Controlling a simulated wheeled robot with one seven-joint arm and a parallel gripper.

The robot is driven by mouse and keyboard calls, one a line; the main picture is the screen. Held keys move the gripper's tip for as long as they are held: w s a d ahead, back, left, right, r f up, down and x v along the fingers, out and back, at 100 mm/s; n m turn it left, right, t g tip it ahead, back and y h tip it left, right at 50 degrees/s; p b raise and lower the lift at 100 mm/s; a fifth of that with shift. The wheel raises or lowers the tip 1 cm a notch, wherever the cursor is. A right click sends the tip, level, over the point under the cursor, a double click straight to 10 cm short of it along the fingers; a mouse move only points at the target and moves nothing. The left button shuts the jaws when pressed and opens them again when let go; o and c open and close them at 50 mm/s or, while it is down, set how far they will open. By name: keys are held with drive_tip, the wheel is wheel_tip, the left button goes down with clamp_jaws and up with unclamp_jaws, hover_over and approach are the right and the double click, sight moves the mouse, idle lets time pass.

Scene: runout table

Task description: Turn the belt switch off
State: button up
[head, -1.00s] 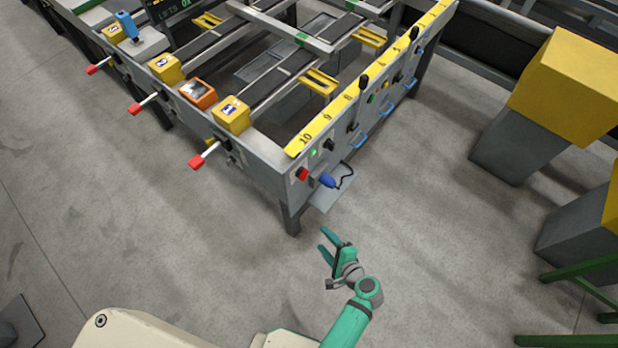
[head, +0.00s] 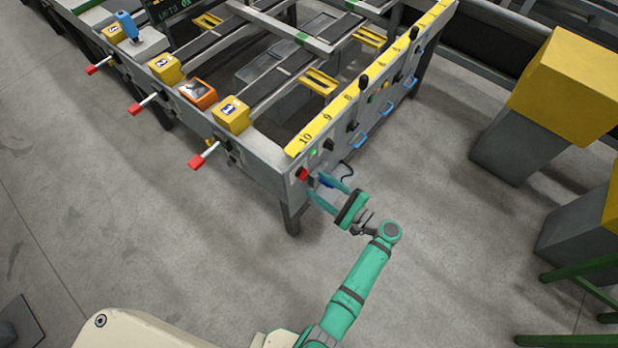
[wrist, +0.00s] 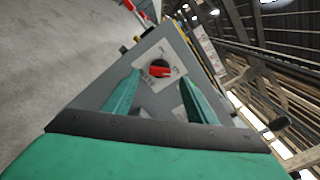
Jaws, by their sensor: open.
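The belt switch is a red rotary knob (head: 302,174) on the grey end panel of the runout table, near its front corner. In the wrist view the red knob (wrist: 160,71) sits on a black round base on a light label plate. My gripper (head: 316,187) is open and empty, its fingers pointing at the panel just right of and below the knob in the head view. In the wrist view the knob shows between the two green fingers, beyond their tips. I cannot tell how far apart they are. The label's lettering is too small to read.
A lit green lamp (head: 313,152) and a black knob (head: 329,144) are on the same panel. Red-tipped levers (head: 197,161) stick out on the left side.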

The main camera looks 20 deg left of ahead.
sight(306, 176)
drive_tip(key=shift+x, duration=2.6)
drive_tip(key=shift+c, duration=0.7)
drive_tip(key=c, duration=0.9)
